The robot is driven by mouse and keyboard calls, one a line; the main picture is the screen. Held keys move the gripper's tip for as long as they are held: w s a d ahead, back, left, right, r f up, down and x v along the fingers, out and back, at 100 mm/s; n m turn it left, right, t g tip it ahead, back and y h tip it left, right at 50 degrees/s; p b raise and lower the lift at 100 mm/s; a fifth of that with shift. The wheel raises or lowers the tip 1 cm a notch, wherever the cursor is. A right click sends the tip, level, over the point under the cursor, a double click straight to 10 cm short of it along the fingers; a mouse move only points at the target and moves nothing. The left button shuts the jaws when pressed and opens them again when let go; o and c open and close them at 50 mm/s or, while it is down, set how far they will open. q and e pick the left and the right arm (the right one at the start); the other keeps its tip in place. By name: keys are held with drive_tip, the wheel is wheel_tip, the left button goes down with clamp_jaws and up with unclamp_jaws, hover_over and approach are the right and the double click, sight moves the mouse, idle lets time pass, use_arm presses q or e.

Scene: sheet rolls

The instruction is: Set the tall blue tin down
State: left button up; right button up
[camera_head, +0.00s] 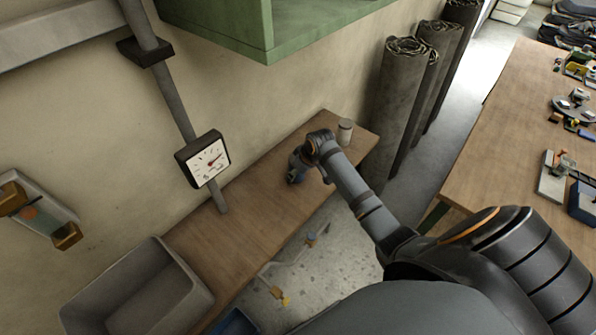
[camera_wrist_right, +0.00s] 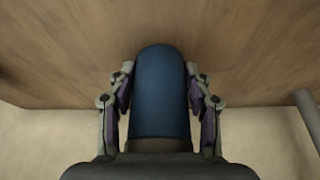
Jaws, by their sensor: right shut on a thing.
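The tall blue tin (camera_wrist_right: 160,95) stands out dark blue between the two fingers of my right gripper (camera_wrist_right: 160,72) in the right wrist view. The fingers are shut on its sides. In the head view my right gripper (camera_head: 299,164) is over the wooden bench (camera_head: 245,235) along the wall, and the dark blue tin (camera_head: 294,178) shows just below it, partly hidden. I cannot tell whether the tin's base touches the bench top. My left gripper is not in view.
A pale lidded jar (camera_head: 345,131) stands near the bench's far right end. A grey bin (camera_head: 140,295) is at the near left end. A dial gauge (camera_head: 208,160) on a pipe rises behind the bench. Dark sheet rolls (camera_head: 403,100) stand to the right. Bare bench lies left of the tin.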

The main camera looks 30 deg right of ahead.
drive_tip(key=o, duration=1.4)
drive_tip(key=shift+f, duration=0.1)
drive_tip(key=shift+o, duration=0.2)
drive_tip(key=shift+s+d+r, duration=0.1)
drive_tip(key=shift+s+r, duration=0.05)
drive_tip(key=shift+r, duration=0.35)
drive_tip(key=a+b+v, duration=0.1)
drive_tip(key=v, duration=1)
drive_tip(key=shift+d+b, duration=0.4)
drive_tip(key=shift+s+r, duration=0.1)
drive_tip(key=shift+r, duration=0.05)
